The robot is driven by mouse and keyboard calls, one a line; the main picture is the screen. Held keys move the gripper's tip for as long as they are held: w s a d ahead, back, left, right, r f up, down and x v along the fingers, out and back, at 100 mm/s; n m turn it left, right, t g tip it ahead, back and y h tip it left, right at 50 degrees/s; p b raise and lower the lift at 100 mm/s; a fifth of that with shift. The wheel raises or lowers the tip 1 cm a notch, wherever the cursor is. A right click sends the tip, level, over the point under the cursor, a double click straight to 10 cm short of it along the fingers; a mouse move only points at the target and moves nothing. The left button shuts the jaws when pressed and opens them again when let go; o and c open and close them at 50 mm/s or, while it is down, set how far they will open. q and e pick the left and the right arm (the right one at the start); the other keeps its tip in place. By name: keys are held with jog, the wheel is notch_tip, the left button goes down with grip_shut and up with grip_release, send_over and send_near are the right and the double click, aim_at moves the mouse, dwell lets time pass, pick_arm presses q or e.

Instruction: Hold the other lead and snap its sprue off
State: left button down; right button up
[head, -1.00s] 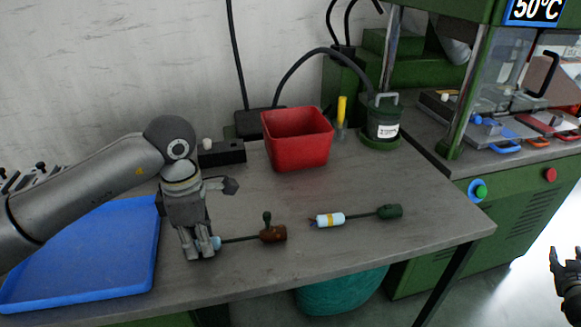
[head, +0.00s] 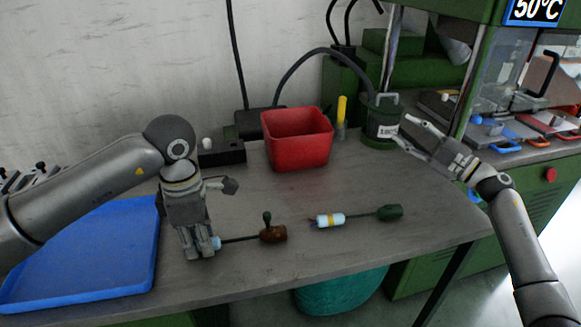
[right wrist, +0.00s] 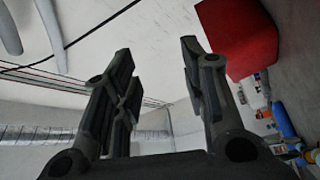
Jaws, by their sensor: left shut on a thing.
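A lead with a brown moulded end (head: 272,234) lies on the table, and a dark green sprue (head: 267,217) stands up from that end. My left gripper (head: 204,250) points down and is shut on this lead's light blue end (head: 216,243). A second lead lies to the right, with a dark green end (head: 389,212) and a white and yellow end (head: 329,220); no upright sprue shows on it. My right gripper (head: 408,133) is open and empty above the table's right part. In the right wrist view its fingers (right wrist: 160,75) are apart with nothing between them.
A red bin (head: 297,150) stands at the back middle; it also shows in the right wrist view (right wrist: 238,38). A dark green pot (head: 381,120) and a yellow-handled tool (head: 341,112) stand beside it. A blue tray (head: 85,262) lies at left.

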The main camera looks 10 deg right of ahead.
jog(key=s+a+r+n+g+y, duration=0.25)
jog(key=a+n+g, duration=0.2)
jog(key=a, duration=0.25)
jog(key=s+a+r+n+g+y, duration=0.1)
jog(key=a+r+n+g+y, duration=0.15)
jog(key=a+n, duration=0.45)
jog(key=s+a+r+n+g+y, duration=0.1)
jog(key=a+r+n+g, duration=0.25)
jog(key=a, duration=0.45)
jog(key=n+g+h, duration=0.6)
jog(key=n+h, duration=0.6)
jog(key=n, duration=0.5)
send_near(267, 213)
jog(key=shift+y, duration=0.3)
jog(key=x, duration=1)
jog(key=shift+d+f, duration=0.15)
jog(key=shift+f, duration=0.2)
